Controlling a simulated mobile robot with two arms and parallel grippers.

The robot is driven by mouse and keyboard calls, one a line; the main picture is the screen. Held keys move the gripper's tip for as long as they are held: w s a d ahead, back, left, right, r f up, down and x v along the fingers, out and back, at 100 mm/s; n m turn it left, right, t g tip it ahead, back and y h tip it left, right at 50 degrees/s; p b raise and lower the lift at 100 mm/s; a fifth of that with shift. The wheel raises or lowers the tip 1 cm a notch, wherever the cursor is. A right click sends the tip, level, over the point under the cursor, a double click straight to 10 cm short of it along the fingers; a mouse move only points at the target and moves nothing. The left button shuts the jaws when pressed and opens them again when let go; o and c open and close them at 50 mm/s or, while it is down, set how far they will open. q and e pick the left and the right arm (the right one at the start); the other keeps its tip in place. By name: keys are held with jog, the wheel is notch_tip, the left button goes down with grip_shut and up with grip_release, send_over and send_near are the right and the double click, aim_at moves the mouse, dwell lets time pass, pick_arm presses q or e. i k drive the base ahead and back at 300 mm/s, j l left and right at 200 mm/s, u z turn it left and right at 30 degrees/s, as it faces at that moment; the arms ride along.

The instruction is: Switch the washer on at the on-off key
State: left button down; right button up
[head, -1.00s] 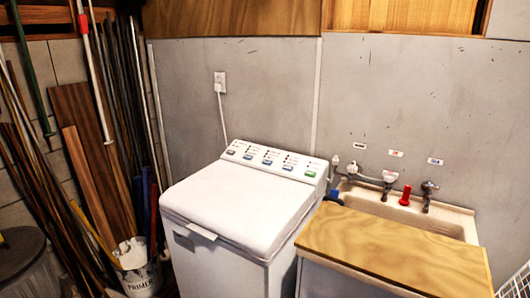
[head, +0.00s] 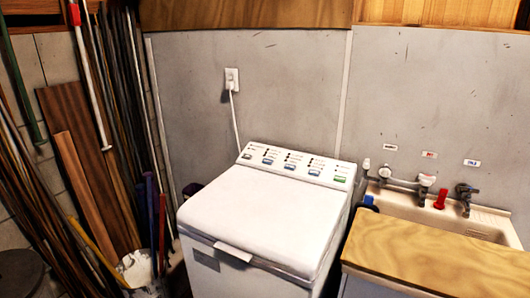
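The white top-loading washer (head: 262,222) stands against the grey wall with its lid shut. Its control panel (head: 295,165) runs along the back of the top. The panel carries a row of keys: a dark grey one at the left, several blue ones, and a green key (head: 340,179) at the right end. The lettering is too small to read, so I cannot tell from print which is the on-off key. Neither of my grippers is in view.
A sink (head: 446,220) with taps, a red object (head: 440,199) and a wooden board (head: 432,257) stands right of the washer. Planks and poles (head: 85,150) and a white bucket (head: 137,270) crowd the left. A plugged-in cord (head: 235,110) hangs behind the washer.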

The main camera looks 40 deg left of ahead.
aim_at(247, 157)
jog(key=j, duration=0.5)
jog(key=k+j+z, duration=0.1)
jog(key=j, duration=0.4)
jog(key=k+j, duration=0.1)
jog(key=j, duration=0.4)
jog(key=j+z, duration=0.1)
jog(key=j, duration=0.4)
jog(key=k, duration=0.05)
